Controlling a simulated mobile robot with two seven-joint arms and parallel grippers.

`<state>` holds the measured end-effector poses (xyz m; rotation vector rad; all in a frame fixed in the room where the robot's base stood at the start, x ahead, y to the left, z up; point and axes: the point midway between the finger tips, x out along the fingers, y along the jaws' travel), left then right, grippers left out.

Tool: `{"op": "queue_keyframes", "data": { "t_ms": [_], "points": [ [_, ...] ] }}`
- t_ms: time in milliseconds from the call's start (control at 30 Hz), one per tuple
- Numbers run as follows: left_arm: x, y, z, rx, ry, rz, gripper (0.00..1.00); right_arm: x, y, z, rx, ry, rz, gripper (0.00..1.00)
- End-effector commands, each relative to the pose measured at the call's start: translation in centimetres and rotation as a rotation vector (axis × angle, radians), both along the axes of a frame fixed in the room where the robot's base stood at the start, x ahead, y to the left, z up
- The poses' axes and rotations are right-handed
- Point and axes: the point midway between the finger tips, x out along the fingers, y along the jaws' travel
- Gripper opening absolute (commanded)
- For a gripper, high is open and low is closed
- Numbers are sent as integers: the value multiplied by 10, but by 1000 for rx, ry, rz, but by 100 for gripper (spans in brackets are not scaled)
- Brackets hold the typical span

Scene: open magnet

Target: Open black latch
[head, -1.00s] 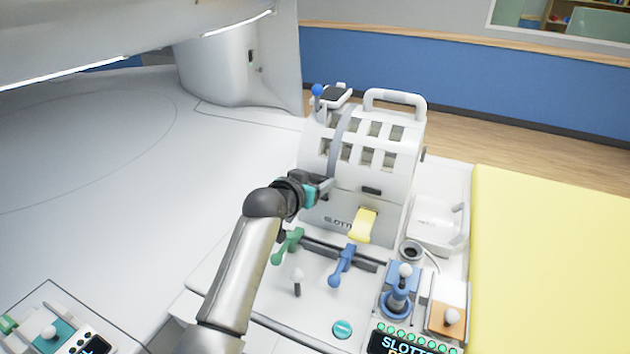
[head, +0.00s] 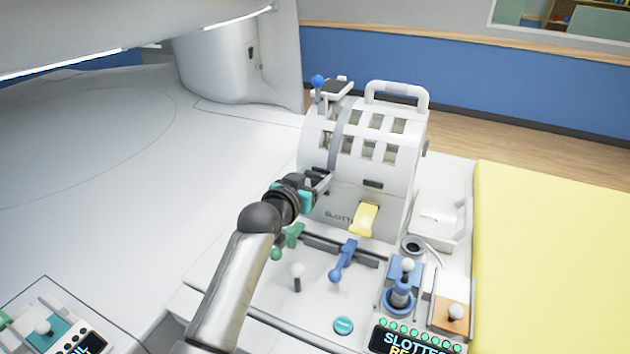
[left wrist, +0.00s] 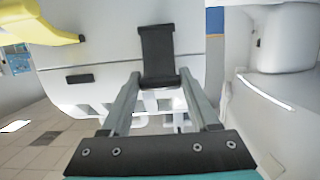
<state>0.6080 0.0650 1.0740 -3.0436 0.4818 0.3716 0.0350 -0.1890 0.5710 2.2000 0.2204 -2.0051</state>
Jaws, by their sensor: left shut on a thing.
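The black latch (left wrist: 157,58) is a dark strap-like piece on the white curved housing, between my left gripper's fingertips in the left wrist view. My left gripper (left wrist: 160,80) is shut on the latch's lower end in that view. In the head view my left gripper (head: 326,180) is at the left front face of the white slotted machine (head: 386,158). There the arm and gripper hide most of the latch. My right gripper is not in view.
A yellow lever (head: 364,218), a green lever (head: 290,238) and a blue lever (head: 343,260) stand close to the gripper. A grey-white knob (head: 297,270) is nearer the front. A yellow pad (head: 550,250) lies at right. The white surface (head: 90,200) at left is bare.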

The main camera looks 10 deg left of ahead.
Motion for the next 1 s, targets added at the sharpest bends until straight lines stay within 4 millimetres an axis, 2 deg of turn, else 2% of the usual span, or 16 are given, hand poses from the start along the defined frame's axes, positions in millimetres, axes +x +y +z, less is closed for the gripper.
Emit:
{"op": "queue_keyframes", "data": {
  "t_ms": [33,600,800,1000],
  "points": [
    [-3,2,-9,-6,-28,0,0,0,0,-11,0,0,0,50],
    [-19,6,-24,-113,-349,-1,0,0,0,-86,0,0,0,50],
    [-22,7,-25,-132,-410,-1,0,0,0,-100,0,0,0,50],
    [-23,7,-24,-143,-439,-1,0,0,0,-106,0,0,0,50]
  ]
}}
